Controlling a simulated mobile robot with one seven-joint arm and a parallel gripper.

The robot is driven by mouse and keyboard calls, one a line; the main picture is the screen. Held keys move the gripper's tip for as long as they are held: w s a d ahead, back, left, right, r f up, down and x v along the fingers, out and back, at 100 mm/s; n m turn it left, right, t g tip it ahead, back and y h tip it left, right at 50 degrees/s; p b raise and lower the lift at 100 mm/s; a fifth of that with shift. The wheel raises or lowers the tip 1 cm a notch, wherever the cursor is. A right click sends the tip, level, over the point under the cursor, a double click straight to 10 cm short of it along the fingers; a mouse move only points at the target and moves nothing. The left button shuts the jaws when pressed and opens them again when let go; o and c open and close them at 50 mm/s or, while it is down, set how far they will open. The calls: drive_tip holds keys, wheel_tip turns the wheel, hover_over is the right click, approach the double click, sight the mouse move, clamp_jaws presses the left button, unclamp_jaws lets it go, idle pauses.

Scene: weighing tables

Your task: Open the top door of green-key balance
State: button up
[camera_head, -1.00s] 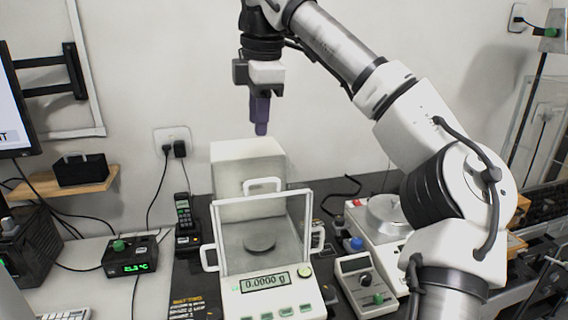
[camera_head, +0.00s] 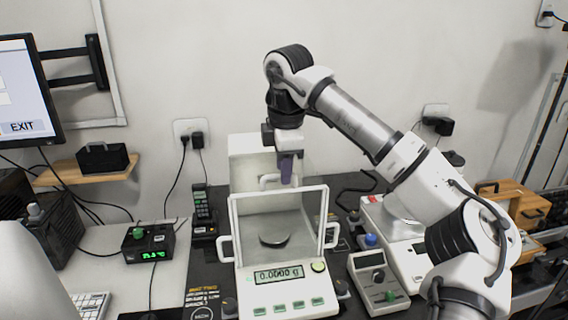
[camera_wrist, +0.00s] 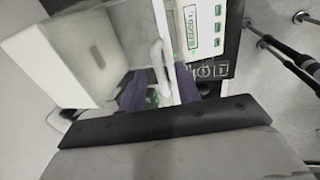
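The green-key balance (camera_head: 270,290) stands in the middle of the head view, with green keys below its display and a glass weighing chamber with a round pan inside. Its white top-door handle (camera_head: 267,182) shows at the chamber's top edge, and the door looks shut. My gripper (camera_head: 287,182) points down just above the chamber top, close to the handle. In the wrist view, my gripper's purple fingers (camera_wrist: 161,85) are apart, with the white handle (camera_wrist: 158,62) showing between and beyond them. I cannot tell whether either finger touches it.
The balance's tall white rear housing (camera_head: 250,148) stands just behind my gripper. A second balance (camera_head: 400,235) and a small grey control box (camera_head: 375,280) are on the right. A phone-like handset (camera_head: 203,212) and a temperature box (camera_head: 148,245) are on the left.

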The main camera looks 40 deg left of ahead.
drive_tip(key=shift+f, duration=0.15)
drive_tip(key=shift+c, duration=0.3)
clamp_jaws()
